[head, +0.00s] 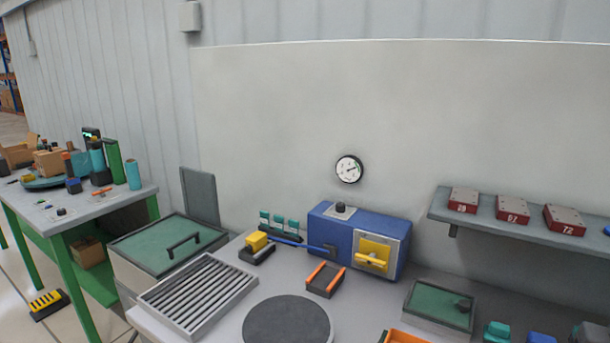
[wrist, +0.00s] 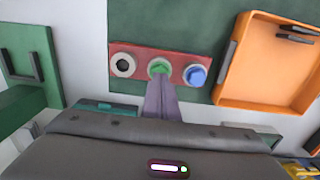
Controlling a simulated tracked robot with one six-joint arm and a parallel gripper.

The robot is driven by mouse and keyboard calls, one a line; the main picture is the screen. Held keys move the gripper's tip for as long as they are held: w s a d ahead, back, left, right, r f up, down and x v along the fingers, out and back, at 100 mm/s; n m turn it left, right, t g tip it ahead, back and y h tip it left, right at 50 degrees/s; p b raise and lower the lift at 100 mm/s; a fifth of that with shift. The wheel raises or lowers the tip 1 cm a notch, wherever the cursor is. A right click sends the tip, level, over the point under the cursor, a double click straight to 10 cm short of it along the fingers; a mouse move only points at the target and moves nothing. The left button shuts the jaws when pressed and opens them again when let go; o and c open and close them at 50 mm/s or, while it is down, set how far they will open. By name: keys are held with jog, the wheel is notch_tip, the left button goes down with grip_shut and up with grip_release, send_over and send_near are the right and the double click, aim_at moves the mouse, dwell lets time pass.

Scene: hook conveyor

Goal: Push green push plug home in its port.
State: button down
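In the wrist view, the green push plug (wrist: 159,66) sits at the middle port of a red port strip (wrist: 140,68). A light ring shows around it. How deep it sits cannot be told from this angle. My gripper (wrist: 160,80) reaches up from below, its fingers together in one narrow wedge. The fingertips overlap the lower edge of the green plug in the picture; whether they touch it cannot be told. The head view shows neither the gripper nor the strip.
A blue plug (wrist: 195,74) sits right of the green one, an open ringed port (wrist: 123,65) left. An orange tray (wrist: 224,95) lies close on the right, a green block (wrist: 41,56) on the left. In the head view, a blue box (head: 327,236) stands at the back.

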jog(key=shift+f, duration=0.75)
dwell(0.6)
jog(key=shift+r, duration=3.55)
jog(key=shift+w+d, duration=0.1)
jog(key=shift+f+m, duration=0.3)
jog(key=shift+f, duration=0.05)
jog(key=s+a+r+n+t, duration=0.1)
jog(key=a+n+t, duration=0.1)
jog(key=a, duration=1.6)
jog(key=s+a+r+n+t, duration=0.1)
jog(key=a+r+n+t, duration=0.1)
jog(key=a, duration=1.7)
jog(key=n+t, duration=0.1)
jog(key=n, duration=0.1)
jog(key=shift+s+n+t, duration=0.25)
jog(key=shift+n+t, duration=0.05)
jog(key=shift+n, duration=0.1)
